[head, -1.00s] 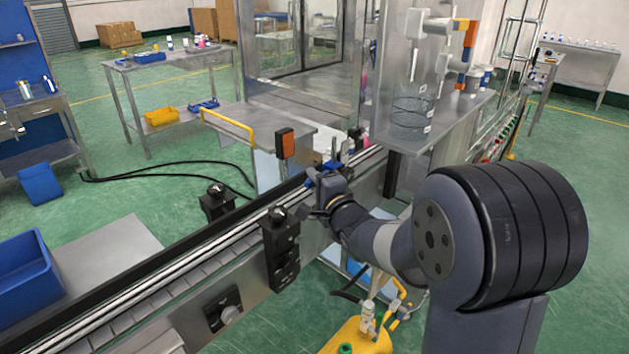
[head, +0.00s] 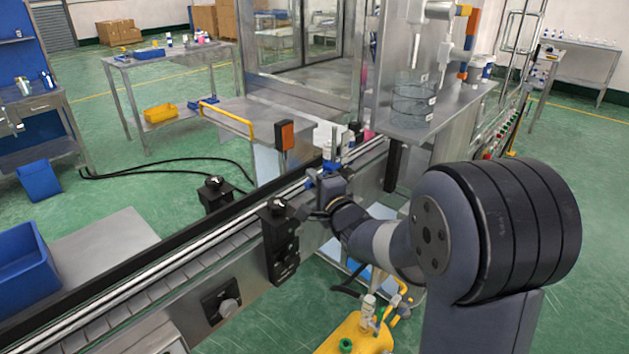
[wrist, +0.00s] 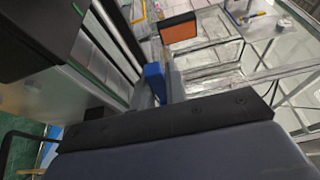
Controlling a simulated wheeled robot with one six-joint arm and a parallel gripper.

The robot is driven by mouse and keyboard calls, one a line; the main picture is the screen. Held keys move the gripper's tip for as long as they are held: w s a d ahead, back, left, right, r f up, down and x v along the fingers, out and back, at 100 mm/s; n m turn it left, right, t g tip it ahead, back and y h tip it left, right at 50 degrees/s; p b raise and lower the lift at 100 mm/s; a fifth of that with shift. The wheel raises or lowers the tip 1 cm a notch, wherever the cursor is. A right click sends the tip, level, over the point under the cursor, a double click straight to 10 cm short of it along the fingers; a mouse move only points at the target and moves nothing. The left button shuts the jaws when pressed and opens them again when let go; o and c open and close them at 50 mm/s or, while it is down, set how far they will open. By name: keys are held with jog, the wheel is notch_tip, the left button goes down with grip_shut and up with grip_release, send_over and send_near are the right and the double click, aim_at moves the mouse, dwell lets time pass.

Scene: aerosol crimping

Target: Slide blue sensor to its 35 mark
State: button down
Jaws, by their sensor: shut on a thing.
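The blue sensor (head: 332,166) is a small blue block at the side of the conveyor, with a thin grey upright post above it. My gripper (head: 322,184) is at the conveyor's near rail, shut on the blue sensor, and hides much of it. In the wrist view a blue block (wrist: 154,82) shows just beyond the dark edge of my gripper (wrist: 165,122), beside the rails. The jaw tips are mostly hidden there. The scale and its 35 mark cannot be read in either view.
The conveyor (head: 150,268) runs from lower left to the middle. An orange-faced box on a post (head: 285,135) stands on its far side. Black knobbed units (head: 281,240) (head: 215,193) sit on both sides. A yellow tank (head: 355,335) is below my arm.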

jog(key=c, duration=1.4)
grip_release()
jog(key=shift+r, duration=0.1)
jog(key=shift+c, duration=0.2)
jog(key=v, duration=1)
jog(key=shift+s+d+b, duration=0.15)
jog(key=shift+s+b, duration=0.15)
jog(key=shift+s, duration=0.1)
jog(key=shift+w, duration=0.1)
jog(key=x, duration=1)
jog(key=shift+w+p, duration=0.3)
jog(key=shift+p, duration=0.05)
jog(key=shift+w+a+r, duration=0.1)
jog(key=shift+a+r, duration=0.1)
jog(key=shift+r, duration=0.15)
